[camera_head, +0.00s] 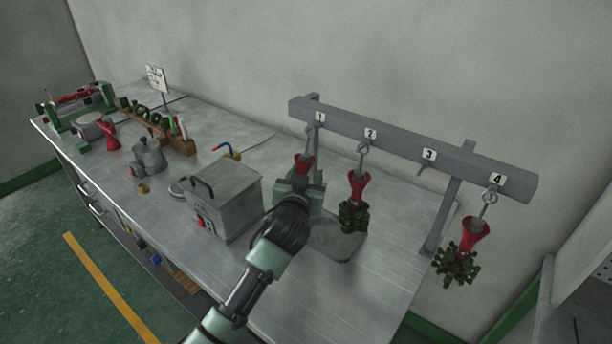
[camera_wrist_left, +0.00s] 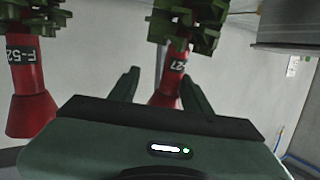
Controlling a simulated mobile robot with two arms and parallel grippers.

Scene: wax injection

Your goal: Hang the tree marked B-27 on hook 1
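The B-27 tree, with a red cup (camera_head: 304,164), is at hook 1 (camera_head: 314,126), its wire reaching up to the hook. My left gripper (camera_head: 300,183) is at this tree and hides its lower part in the head view. In the left wrist view the red cup marked "27" (camera_wrist_left: 170,88) is between the fingers of my left gripper (camera_wrist_left: 162,84), with a visible gap to the left finger, so the fingers look open. The letter before 27 is hidden. My right gripper is not in view.
A tree (camera_head: 357,190) hangs on hook 2; one marked F-52 (camera_wrist_left: 24,80) shows close beside my gripper in the wrist view. Hook 3 (camera_head: 424,164) is empty. Another tree (camera_head: 468,245) hangs on hook 4. A grey box (camera_head: 222,200) stands left of my arm.

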